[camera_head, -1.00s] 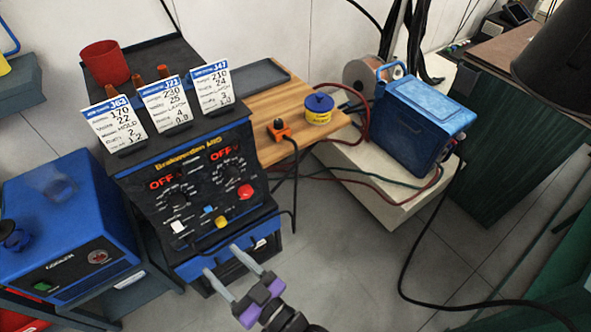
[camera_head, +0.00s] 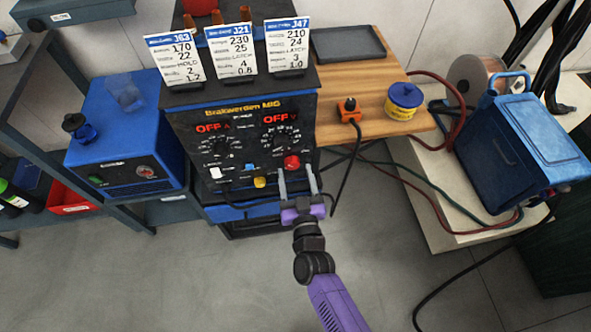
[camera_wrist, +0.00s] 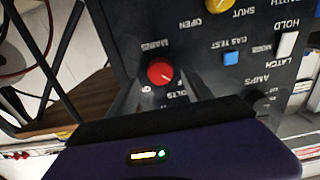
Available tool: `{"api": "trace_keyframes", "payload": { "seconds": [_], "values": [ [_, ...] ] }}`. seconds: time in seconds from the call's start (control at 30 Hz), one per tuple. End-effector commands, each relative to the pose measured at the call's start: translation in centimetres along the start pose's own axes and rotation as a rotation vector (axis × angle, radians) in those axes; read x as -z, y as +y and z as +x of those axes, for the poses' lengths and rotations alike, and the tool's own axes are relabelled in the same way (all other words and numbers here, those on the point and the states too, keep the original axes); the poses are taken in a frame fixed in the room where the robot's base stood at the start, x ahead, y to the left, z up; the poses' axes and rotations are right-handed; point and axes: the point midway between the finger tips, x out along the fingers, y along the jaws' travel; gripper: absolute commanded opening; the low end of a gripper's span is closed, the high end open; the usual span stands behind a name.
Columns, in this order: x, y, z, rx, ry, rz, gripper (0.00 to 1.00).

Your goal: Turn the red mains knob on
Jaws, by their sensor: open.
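The red mains knob (camera_head: 292,162) is on the lower right of the front panel of the black welder (camera_head: 195,140), whose two displays read OFF in red. In the wrist view the red knob (camera_wrist: 160,71) shows with a pale pointer mark and the label MAINS beside it. My gripper (camera_head: 298,174) is open just in front of the panel, below the knob in the head view. In the wrist view its grey fingers (camera_wrist: 160,95) reach toward the knob, one on each side. I cannot tell whether they touch it.
A yellow knob (camera_head: 260,182), a blue button (camera_head: 249,167) and a white switch (camera_head: 215,172) sit left of the red knob. An orange plug (camera_head: 348,110) with a black cable stands right of the welder on a wooden shelf (camera_head: 385,65). Floor in front is clear.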

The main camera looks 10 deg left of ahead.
Motion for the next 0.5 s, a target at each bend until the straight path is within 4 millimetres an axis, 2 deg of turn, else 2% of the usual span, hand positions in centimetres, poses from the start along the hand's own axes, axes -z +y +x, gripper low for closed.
{"api": "trace_keyframes", "payload": {
  "seconds": [0.2,0.47,0.5],
  "values": [
    [-0.1,0.0,1.7,0.000,-0.001,-0.001,0.59],
    [0.0,0.0,1.9,0.000,-0.001,0.000,0.59],
    [0.0,0.0,1.9,0.000,-0.001,0.000,0.55]
  ]
}}
